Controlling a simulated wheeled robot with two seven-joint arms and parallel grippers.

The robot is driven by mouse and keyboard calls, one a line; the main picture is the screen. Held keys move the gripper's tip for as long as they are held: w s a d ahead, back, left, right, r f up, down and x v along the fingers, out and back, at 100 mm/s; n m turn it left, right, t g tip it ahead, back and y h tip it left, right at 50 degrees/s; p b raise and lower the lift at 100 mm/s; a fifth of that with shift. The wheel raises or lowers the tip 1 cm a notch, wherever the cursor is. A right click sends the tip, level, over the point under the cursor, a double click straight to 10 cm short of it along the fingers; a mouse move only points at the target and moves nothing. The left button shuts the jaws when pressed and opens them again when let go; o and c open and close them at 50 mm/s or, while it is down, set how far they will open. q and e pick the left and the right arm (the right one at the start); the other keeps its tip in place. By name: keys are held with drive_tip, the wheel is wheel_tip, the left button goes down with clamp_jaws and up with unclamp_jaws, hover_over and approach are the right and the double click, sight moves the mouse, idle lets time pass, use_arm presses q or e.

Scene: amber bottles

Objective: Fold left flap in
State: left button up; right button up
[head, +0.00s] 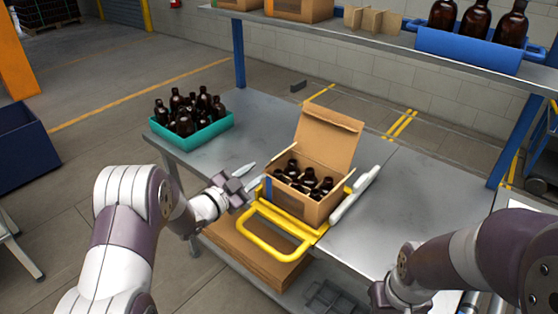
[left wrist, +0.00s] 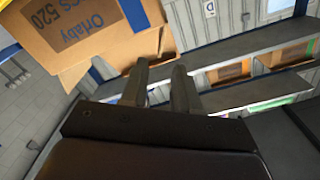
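An open cardboard box (head: 293,204) stands on the metal table with several dark amber bottles (head: 305,178) inside. Its large back flap (head: 328,138) stands up. I cannot clearly make out the left flap in the head view. My left gripper (head: 246,177) is just left of the box, apart from it, with nothing held. In the left wrist view its two fingers (left wrist: 160,84) are spread with a gap, and the printed box (left wrist: 95,30) shows beyond them at upper left. My right arm is at lower right; its gripper does not show.
A teal crate (head: 208,131) of bottles stands at the table's back left. A shelf (head: 385,42) with a blue bottle bin (head: 470,45) spans above. Table right of the box is clear.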

sight(280, 155)
use_arm(q)
drive_tip(key=p+x, duration=0.1)
drive_tip(key=x, duration=1)
drive_tip(key=shift+r, duration=0.15)
clamp_jaws()
